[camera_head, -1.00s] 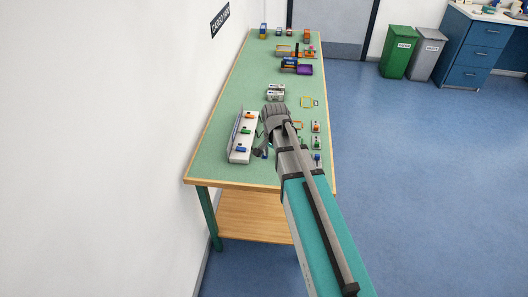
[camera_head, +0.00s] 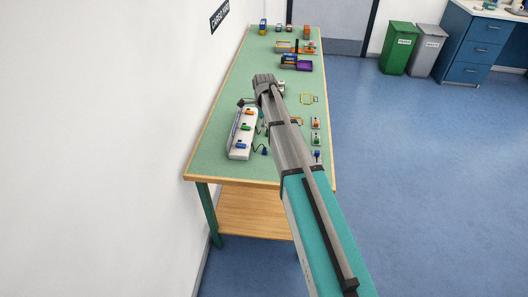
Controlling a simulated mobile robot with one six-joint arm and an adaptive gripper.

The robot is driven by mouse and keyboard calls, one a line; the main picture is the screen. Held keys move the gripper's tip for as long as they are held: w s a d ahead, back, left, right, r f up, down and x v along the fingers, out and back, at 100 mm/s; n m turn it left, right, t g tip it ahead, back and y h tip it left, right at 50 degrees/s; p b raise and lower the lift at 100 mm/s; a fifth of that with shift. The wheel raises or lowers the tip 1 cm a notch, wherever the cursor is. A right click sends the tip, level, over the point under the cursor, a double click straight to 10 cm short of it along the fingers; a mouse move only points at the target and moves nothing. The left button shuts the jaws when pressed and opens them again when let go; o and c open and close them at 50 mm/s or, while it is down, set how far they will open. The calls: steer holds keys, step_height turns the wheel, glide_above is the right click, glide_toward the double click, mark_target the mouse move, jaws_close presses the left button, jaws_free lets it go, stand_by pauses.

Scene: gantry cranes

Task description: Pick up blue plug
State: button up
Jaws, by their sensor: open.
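A small blue plug (camera_head: 265,150) lies on the green table, just right of a white panel (camera_head: 239,153), with a thin dark cable near it. The panel carries small coloured blocks, one of them blue (camera_head: 241,145). My gripper (camera_head: 247,102) is over the table beyond the far end of the panel, farther back than the blue plug and apart from it. Its fingers look small and dark, partly hidden by my wrist, and are open with nothing seen between them.
Small green, orange and blue pieces (camera_head: 316,138) stand in a column at the table's right edge, beside my forearm. Trays and boxes (camera_head: 296,62) sit at the far end. A wall borders the table's left. Bare table (camera_head: 215,160) shows left of the panel.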

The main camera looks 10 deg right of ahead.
mark_target(265, 148)
steer(key=shift+f, duration=0.15)
step_height(265, 148, down, 8)
steer(key=b, duration=0.8)
steer(key=shift+f+b, duration=0.2)
steer(key=shift+b, duration=0.15)
stand_by(0.5)
steer(key=shift+d+f+b, duration=0.15)
steer(key=shift+f+b, duration=2.4)
steer(key=shift+f, duration=0.05)
jaws_close()
